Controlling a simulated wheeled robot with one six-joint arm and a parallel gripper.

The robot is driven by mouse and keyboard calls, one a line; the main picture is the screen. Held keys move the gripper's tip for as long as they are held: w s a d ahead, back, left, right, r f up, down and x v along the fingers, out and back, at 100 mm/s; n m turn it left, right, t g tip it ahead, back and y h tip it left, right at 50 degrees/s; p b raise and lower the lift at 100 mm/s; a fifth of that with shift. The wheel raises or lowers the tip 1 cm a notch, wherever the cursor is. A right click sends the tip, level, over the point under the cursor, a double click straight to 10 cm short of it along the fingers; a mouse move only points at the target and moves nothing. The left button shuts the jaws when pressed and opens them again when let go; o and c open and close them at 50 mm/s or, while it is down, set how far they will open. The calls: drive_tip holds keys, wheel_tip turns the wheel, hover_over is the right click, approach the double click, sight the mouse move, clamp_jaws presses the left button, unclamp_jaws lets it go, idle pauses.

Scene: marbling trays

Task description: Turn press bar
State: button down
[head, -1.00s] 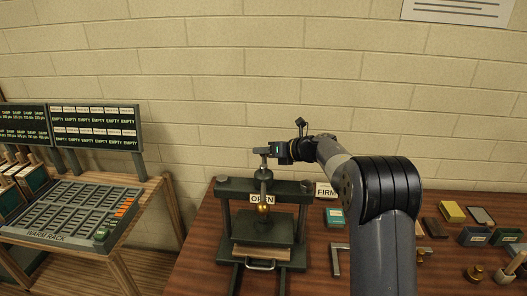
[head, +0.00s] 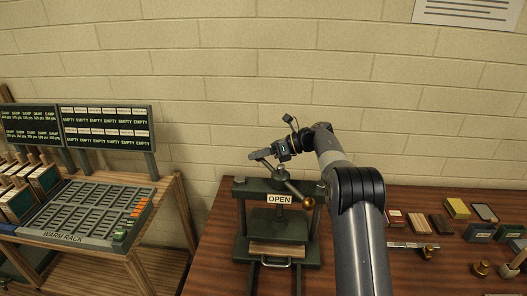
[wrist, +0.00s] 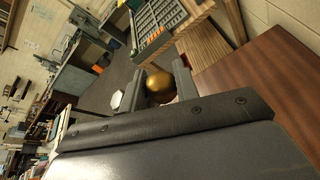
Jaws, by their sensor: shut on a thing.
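The press (head: 240,215) is a dark green frame on the brown table, with an "OPEN" label on its crosspiece. Its press bar (head: 292,187) sits on top, slanting from upper left toward the lower right, with a brass ball (head: 308,202) at its near right end. My gripper (head: 262,156) is above the back of the press, at the bar's far end. In the wrist view a brass ball (wrist: 160,86) lies between the two fingers of my gripper (wrist: 158,82), which is shut on the press bar. The fingers partly hide that end.
The warm rack (head: 85,212) stands on a wooden stand to the left, with display boards behind it. Blocks, tins and brass pieces lie on the table (head: 215,260) at right. The brick wall is close behind the press.

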drive_tip(key=shift+s+a+n+g, duration=0.15)
drive_tip(key=shift+a+n+g, duration=0.15)
drive_tip(key=c, duration=1.1)
unclamp_jaws()
drive_tip(key=shift+d, duration=0.1)
drive_tip(key=b+v, duration=0.1)
drive_tip(key=v, duration=0.9)
drive_tip(key=shift+d+r+b, duration=0.15)
drive_tip(key=shift+d+b, duration=0.1)
drive_tip(key=shift+b, duration=0.1)
drive_tip(key=shift+a, duration=0.1)
